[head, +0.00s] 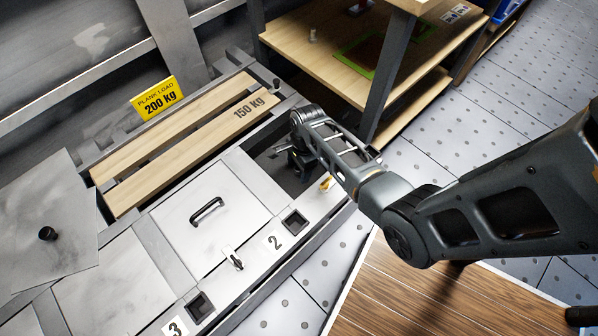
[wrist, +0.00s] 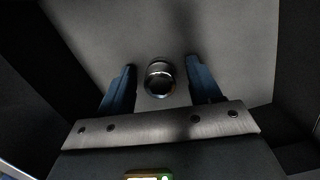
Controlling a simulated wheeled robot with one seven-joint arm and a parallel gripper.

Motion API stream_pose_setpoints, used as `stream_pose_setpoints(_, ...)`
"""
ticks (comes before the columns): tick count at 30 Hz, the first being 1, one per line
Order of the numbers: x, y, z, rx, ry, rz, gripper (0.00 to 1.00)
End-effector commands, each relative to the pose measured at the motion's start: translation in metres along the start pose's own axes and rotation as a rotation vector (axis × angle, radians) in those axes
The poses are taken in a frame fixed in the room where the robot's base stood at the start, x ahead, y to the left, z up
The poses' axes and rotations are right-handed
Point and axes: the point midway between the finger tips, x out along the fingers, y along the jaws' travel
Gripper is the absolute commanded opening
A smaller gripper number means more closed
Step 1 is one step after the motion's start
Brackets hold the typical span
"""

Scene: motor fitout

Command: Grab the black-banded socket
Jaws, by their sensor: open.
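A small round metal socket (wrist: 159,78) with a dark band around it stands on a grey floor in the wrist view. It is between the two blue fingers of my gripper (wrist: 160,66), with a gap on each side. The fingers are open and do not appear to touch it. In the head view my gripper (head: 298,164) reaches down into a dark open compartment (head: 270,158) in the metal deck. The socket cannot be made out there; my arm and the shadow hide it.
Dark compartment walls (wrist: 285,50) flank the gripper. A closed lid with a handle (head: 208,211) is to the left, and wooden planks (head: 180,140) lie behind. A wooden shelf unit (head: 330,50) stands at the back. A yellow latch (head: 326,184) is at the compartment's front edge.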

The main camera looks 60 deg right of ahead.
Motion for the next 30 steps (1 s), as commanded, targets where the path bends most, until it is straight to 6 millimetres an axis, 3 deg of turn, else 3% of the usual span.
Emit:
stream_pose_setpoints(6, 0.0001, 0.0000, 0.0001, 0.000, 0.000, 0.000, 0.61)
stream_pose_setpoints(25, 0.0000, 0.0002, 0.0000, 0.000, 0.000, 0.000, 0.01)
stream_pose_setpoints(30, -0.0002, 0.0000, 0.0000, 0.000, 0.000, 0.000, 0.00)
